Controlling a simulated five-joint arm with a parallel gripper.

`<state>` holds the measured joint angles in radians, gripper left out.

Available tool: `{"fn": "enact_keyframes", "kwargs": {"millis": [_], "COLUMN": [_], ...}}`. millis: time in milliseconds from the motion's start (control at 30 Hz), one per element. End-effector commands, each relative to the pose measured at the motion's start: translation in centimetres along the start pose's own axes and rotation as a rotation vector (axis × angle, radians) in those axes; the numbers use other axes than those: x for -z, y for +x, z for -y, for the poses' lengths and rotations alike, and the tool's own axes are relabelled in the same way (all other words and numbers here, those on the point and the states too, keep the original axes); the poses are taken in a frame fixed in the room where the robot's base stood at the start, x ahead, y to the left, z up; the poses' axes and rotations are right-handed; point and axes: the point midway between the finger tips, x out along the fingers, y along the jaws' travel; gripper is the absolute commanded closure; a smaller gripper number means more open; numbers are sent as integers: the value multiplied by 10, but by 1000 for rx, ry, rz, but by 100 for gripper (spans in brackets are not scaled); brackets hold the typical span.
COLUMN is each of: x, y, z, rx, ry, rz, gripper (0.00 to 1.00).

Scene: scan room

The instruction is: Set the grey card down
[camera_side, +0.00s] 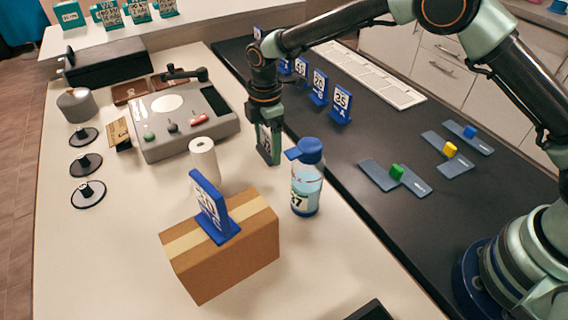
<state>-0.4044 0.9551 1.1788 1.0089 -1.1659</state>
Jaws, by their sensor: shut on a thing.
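My gripper (265,117) points down over the pale counter, left of the blue-capped bottle. It is shut on a small upright card (268,149) with a greyish face, dark marks and green edges. Whether this is the grey card of the task is hard to tell at this size. The card's lower end is close to the counter; I cannot tell whether it touches. The gripper hides the card's top.
The bottle (307,185) stands right of the held card, a white roll (204,161) to its left. A cardboard box (225,259) bears a blue number stand (210,207). Blue number stands (341,104) line the black strip (350,145). A grey device (176,145) sits left.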

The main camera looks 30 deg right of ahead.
Motion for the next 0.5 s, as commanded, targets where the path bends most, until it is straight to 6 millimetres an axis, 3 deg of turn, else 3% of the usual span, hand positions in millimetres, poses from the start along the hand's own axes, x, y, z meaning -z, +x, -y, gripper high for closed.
{"fn": "enact_keyframes", "kwargs": {"millis": [100, 433, 467, 500], "x": [0, 0, 0, 0], "y": [9, 11, 11, 11], "z": [0, 0, 0, 0], "rx": [-1, -1, -1, -2], "ry": [0, 0, 0, 0], "rz": [0, -1, -1, -1], "gripper": [68, 68, 9, 0]}}
